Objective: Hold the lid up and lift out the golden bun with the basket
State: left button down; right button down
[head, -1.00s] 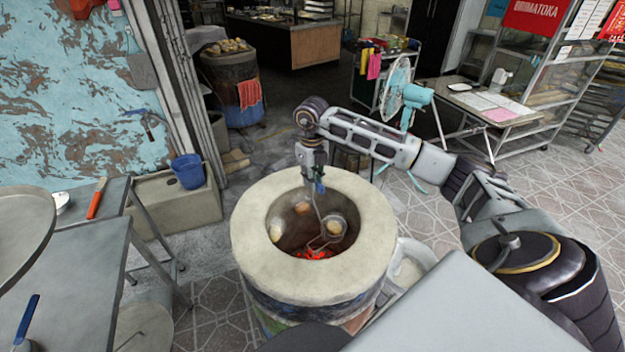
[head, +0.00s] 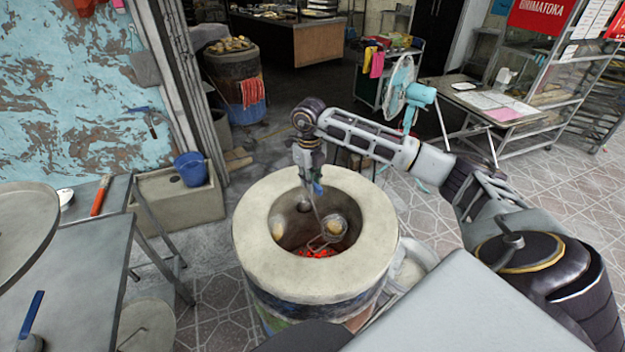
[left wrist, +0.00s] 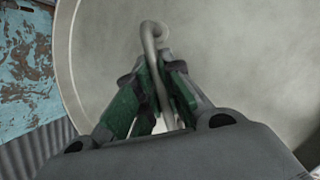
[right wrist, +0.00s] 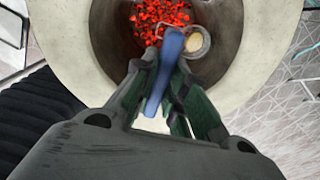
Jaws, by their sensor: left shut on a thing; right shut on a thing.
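The grey round lid (left wrist: 225,60) fills the left wrist view. My left gripper (left wrist: 160,75) is shut on its bent handle. A grey disc that looks like this lid (head: 25,225) shows at the left edge of the head view, raised beside the oven; the left gripper is out of that view. My right gripper (head: 317,180) points down over the open barrel oven (head: 365,255), shut on the basket's blue handle (right wrist: 168,60). The wire basket (head: 318,244) hangs inside the oven. A golden bun (head: 334,226) shows within its ring; I cannot tell whether it rests in it.
Another bun (head: 277,230) is on the oven's left inner wall. Red coals (right wrist: 160,18) glow at the bottom.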

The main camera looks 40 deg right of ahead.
pick_arm(q)
jog(key=shift+r, duration=0.15)
pick_arm(e)
jog(key=shift+a, duration=0.65)
pick_arm(q)
jog(key=shift+r, duration=0.1)
pick_arm(e)
jog(key=shift+s+a, duration=0.1)
jog(key=shift+a, duration=0.85)
jog(key=shift+r, duration=0.15)
